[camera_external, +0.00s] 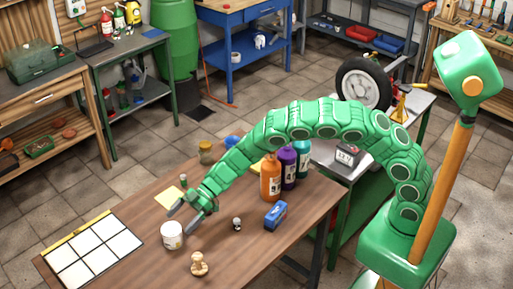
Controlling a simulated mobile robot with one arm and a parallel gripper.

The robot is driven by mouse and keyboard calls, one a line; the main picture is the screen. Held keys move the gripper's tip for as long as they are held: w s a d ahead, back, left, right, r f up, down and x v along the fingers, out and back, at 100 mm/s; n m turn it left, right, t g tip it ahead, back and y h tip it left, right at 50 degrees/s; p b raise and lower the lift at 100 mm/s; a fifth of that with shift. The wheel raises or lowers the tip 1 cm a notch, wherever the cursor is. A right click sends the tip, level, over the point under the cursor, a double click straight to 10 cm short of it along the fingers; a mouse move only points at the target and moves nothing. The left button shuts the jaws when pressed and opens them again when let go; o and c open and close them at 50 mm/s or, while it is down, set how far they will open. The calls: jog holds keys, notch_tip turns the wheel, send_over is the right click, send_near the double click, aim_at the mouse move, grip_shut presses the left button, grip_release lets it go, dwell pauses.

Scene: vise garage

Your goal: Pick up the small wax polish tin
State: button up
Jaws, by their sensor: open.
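A small round white container (172,237) with a faint label stands upright on the brown wooden table (130,215). It looks most like the wax polish tin, but its label is too small to read. My gripper (183,219) is open, its two grey fingers pointing down and left. The fingertips are just above and behind the container in the picture, one to its upper left and one to its upper right. Nothing shows between the fingers. I cannot tell whether they touch the container.
A wooden knob-like piece (199,264), a small dark-and-white item (237,224) and a blue box (276,214) lie to the right. Orange (270,180), purple (287,168) and teal bottles stand behind. A white-panelled grid (95,252) lies left.

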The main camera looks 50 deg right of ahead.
aim_at(176, 225)
jog(key=shift+x, duration=2.85)
jog(key=c, duration=1.1)
